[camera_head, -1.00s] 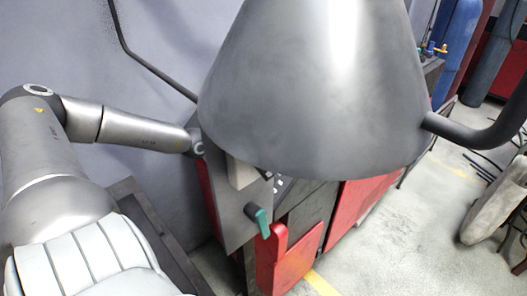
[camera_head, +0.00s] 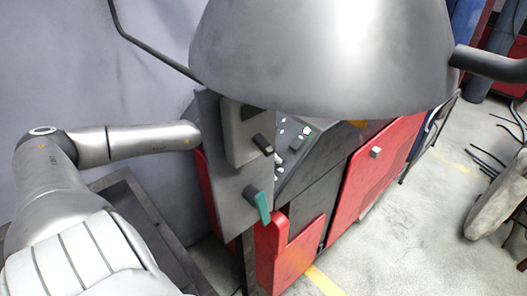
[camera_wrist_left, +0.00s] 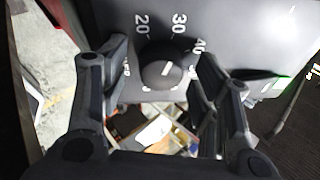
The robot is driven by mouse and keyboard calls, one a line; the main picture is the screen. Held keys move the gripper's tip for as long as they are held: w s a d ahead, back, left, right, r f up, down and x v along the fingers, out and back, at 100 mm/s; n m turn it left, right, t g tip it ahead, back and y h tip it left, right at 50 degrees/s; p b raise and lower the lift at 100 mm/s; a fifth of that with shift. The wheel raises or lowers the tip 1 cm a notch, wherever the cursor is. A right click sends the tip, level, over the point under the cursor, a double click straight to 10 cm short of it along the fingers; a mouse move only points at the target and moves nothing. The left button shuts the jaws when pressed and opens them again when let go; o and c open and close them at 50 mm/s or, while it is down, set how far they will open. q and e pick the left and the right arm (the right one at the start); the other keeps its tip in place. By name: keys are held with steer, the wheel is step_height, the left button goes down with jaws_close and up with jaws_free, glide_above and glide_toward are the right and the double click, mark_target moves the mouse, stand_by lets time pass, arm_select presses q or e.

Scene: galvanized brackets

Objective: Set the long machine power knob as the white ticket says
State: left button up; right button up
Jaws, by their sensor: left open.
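The round dark power knob (camera_wrist_left: 160,76) shows in the left wrist view on a grey panel, with white numbers 20, 30 and 40 around its upper side. Its white mark tilts up and right, roughly toward 30. My left gripper (camera_wrist_left: 163,58) is open, one finger on each side of the knob; I cannot tell whether either touches it. In the head view my left arm reaches behind a grey upright plate, which hides the hand. I cannot make out the white ticket for certain or read any setting. My right gripper is not in view.
A large grey hood (camera_head: 320,60) hangs over the red and grey machine (camera_head: 375,175). The grey upright plate (camera_head: 228,205) carries a pale box (camera_head: 238,130) with a black lever and a teal handle (camera_head: 263,208). Open floor (camera_head: 405,235) lies at the right.

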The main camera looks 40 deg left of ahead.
arm_select(q)
steer(key=c, duration=1)
steer(key=shift+c, duration=0.2)
